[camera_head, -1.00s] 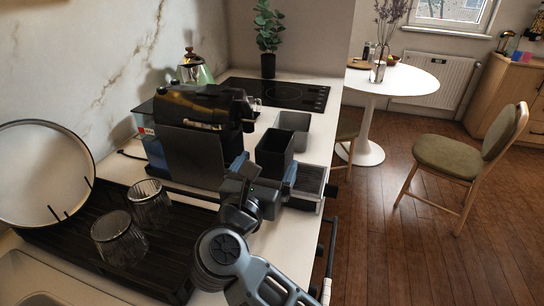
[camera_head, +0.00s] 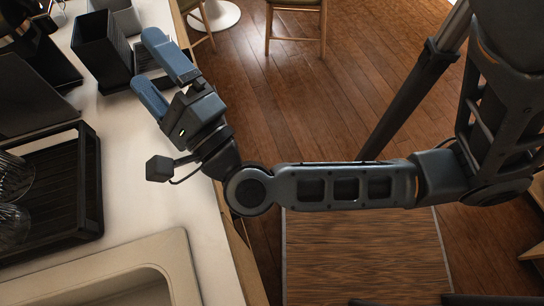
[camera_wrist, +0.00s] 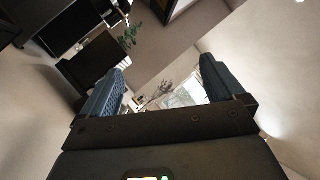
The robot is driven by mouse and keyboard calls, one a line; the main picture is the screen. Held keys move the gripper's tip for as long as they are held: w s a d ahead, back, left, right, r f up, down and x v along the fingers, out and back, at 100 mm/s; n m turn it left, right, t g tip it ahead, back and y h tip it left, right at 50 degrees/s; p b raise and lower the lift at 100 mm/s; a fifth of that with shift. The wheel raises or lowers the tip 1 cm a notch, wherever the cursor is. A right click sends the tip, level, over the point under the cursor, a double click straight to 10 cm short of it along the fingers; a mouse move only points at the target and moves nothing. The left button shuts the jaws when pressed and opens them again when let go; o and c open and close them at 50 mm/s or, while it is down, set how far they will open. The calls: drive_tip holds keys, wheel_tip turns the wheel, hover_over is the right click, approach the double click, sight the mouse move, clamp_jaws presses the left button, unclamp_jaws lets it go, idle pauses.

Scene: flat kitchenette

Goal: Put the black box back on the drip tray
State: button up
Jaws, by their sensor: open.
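The black box (camera_head: 102,55) is an open-topped dark container standing upright on the white counter, left of my gripper in the head view. The drip tray (camera_head: 146,62), with a dark grille, lies just right of the box and is partly hidden behind my gripper. My gripper (camera_head: 158,78) is open and empty, its two blue fingers apart and pointing up-left, over the counter's right side. Both fingers show with nothing between them in the wrist view (camera_wrist: 161,88). A dark block on the left of the wrist view cannot be identified for sure.
A grey container (camera_head: 122,16) stands behind the box. The coffee machine (camera_head: 30,85) is at the left edge. A black dish rack (camera_head: 60,190) with glasses lies nearer, beside the sink (camera_head: 115,275). The counter between rack and gripper is clear; chairs stand beyond on the floor.

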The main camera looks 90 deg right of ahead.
drive_tip(key=s+a+f+n+y, duration=0.3)
drive_tip(key=s+n+y, duration=0.2)
drive_tip(key=n, duration=0.5)
drive_tip(key=s+a+f+n+g+y, duration=0.1)
drive_tip(key=s+n+y, duration=0.4)
drive_tip(key=n, duration=0.5)
drive_tip(key=s+a+f+n+g+y, duration=0.1)
drive_tip(key=s+a+f+n+y, duration=0.3)
drive_tip(key=n, duration=0.7)
drive_tip(key=shift+s+a+f+y, duration=0.3)
drive_tip(key=shift+s+a+y, duration=0.5)
drive_tip(key=shift+s+y, duration=0.3)
